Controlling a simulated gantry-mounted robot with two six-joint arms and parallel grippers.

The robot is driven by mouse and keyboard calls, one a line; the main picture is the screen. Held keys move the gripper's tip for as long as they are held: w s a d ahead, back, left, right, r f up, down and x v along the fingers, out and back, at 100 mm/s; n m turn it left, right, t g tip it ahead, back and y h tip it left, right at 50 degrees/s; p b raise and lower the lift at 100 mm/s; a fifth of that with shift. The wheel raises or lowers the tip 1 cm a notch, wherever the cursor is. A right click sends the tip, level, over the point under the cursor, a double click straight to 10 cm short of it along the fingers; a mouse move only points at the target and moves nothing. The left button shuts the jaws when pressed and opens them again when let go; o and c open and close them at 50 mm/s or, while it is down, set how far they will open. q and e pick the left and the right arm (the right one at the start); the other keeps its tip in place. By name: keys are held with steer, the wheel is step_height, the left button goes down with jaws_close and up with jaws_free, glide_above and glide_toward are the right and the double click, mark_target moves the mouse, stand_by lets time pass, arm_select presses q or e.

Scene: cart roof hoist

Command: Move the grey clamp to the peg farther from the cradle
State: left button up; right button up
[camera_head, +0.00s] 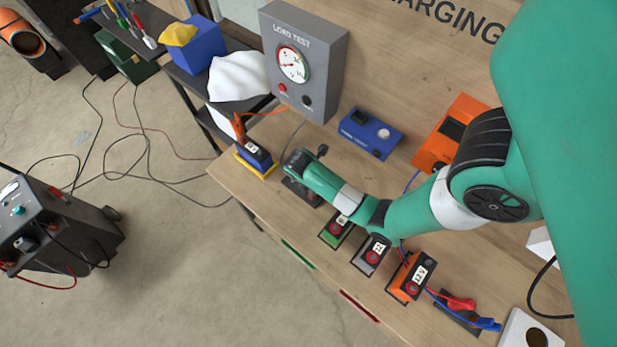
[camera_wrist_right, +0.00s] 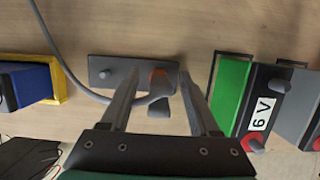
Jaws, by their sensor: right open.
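A dark plate (camera_wrist_right: 125,66) lies on the bench. A bare grey peg (camera_wrist_right: 103,76) stands at its left end in the right wrist view. At its right end is a small clamp-like piece with a brown top and dark lower part (camera_wrist_right: 160,80), where the grey cable (camera_wrist_right: 62,62) ends; I take it as the grey clamp. Any peg under it is hidden. My right gripper (camera_wrist_right: 158,76) is open, its fingers on either side of this piece with gaps. In the head view the plate (camera_head: 303,194) is partly under my right gripper. The yellow-edged cradle (camera_wrist_right: 60,80) is left of the plate, holding a blue block. My left gripper is not in view.
Green (camera_head: 331,235), grey (camera_head: 369,258) and orange (camera_head: 409,281) batteries stand to the right along the front edge. The load test box (camera_head: 310,65) and a blue charger (camera_head: 370,133) stand behind. Red and blue clamps (camera_head: 462,303) lie at the lower right.

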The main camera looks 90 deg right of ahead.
steer(key=p+v, duration=0.3)
steer(key=v, duration=0.4)
steer(key=shift+d, duration=0.15)
steer(key=p+v, duration=0.4)
steer(key=p, duration=0.1)
steer(key=shift+a+r, duration=0.2)
steer(key=shift+r, duration=0.1)
